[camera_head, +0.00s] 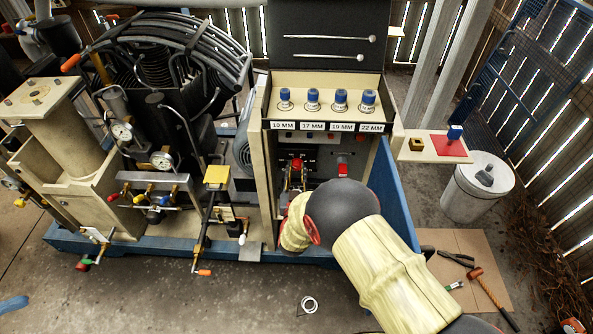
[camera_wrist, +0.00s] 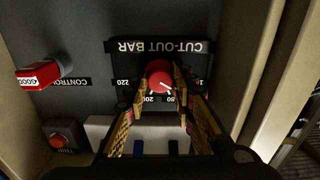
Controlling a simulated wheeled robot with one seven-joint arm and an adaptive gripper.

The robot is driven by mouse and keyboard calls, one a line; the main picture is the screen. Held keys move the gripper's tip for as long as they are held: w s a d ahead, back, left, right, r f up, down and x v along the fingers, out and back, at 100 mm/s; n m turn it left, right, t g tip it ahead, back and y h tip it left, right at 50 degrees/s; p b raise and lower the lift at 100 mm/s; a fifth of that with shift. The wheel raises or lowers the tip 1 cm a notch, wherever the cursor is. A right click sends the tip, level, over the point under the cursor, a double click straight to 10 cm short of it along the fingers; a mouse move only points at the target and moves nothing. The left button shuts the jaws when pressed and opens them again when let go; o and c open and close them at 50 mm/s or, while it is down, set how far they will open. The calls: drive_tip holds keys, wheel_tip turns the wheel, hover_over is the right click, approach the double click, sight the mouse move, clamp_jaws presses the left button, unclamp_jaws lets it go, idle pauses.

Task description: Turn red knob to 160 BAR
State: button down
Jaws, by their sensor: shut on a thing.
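The red knob (camera_wrist: 158,74) sits on a black dial plate (camera_wrist: 190,60) lettered "CUT-OUT BAR", upside down in the wrist view. The numbers 220, 200 and 180 show around it; a further label at right is partly hidden behind a finger. A white mark on the knob's lower right points roughly toward 180. My gripper (camera_wrist: 163,86) is shut on the knob, with one finger on each side. In the head view the knob (camera_head: 297,163) shows just above my gripper (camera_head: 295,178), inside the cabinet.
A red control switch (camera_wrist: 40,75) marked "GOOD" and a red trip button (camera_wrist: 58,140) are left of the knob in the wrist view. Several blue-topped sockets (camera_head: 312,98) stand on the shelf above.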

drive_tip(key=shift+n+p, duration=0.5)
drive_tip(key=shift+n, duration=1.2)
drive_tip(key=c, duration=1.5)
unclamp_jaws()
drive_tip(key=shift+a, duration=0.1)
drive_tip(key=s, duration=1.2)
drive_tip(key=shift+a, duration=0.15)
